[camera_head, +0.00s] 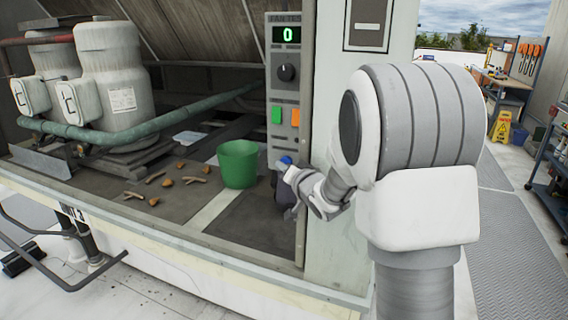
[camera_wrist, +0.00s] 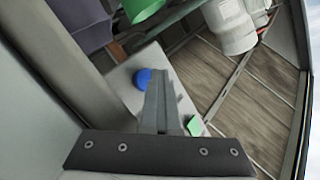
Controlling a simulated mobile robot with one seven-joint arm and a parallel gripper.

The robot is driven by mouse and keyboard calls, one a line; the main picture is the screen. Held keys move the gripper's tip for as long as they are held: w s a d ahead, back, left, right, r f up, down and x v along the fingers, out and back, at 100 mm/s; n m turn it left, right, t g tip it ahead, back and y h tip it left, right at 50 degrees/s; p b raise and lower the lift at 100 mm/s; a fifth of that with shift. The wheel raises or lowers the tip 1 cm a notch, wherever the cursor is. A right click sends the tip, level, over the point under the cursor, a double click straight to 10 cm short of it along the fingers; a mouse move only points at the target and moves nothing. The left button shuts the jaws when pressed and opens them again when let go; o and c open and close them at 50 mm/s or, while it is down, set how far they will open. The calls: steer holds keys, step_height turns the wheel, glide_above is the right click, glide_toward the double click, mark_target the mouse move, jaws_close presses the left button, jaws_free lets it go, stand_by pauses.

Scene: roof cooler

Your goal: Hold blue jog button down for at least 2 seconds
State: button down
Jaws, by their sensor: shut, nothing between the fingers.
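The blue jog button (camera_head: 286,160) is low on the grey control panel (camera_head: 284,92), partly hidden by my gripper in the head view. In the wrist view the round blue button (camera_wrist: 143,78) shows just left of my shut, empty fingers (camera_wrist: 160,85). My gripper (camera_head: 283,166) is at the button's height in front of the panel. I cannot tell whether the fingertips touch the button. A green button (camera_head: 276,115) and an orange button (camera_head: 295,117) sit above it. The display (camera_head: 287,34) reads 0.
A green bucket (camera_head: 238,163) stands left of the panel on the unit's floor. Twigs and brown debris (camera_head: 165,182) lie further left. Two grey-white compressors (camera_head: 110,75) and a green pipe (camera_head: 150,126) are behind. A cabinet post (camera_head: 340,240) stands right of the panel.

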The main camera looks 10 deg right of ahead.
steer(key=shift+s+d+h+b, duration=0.1)
steer(key=shift+d+h+b, duration=0.2)
steer(key=shift+d, duration=0.4)
stand_by(0.4)
steer(key=shift+s+a+b, duration=0.5)
steer(key=shift+s+a, duration=0.35)
steer(key=shift+s, duration=0.2)
steer(key=shift+s+a+b, duration=0.5)
steer(key=shift+s+a, duration=0.3)
steer(key=shift+s, duration=0.25)
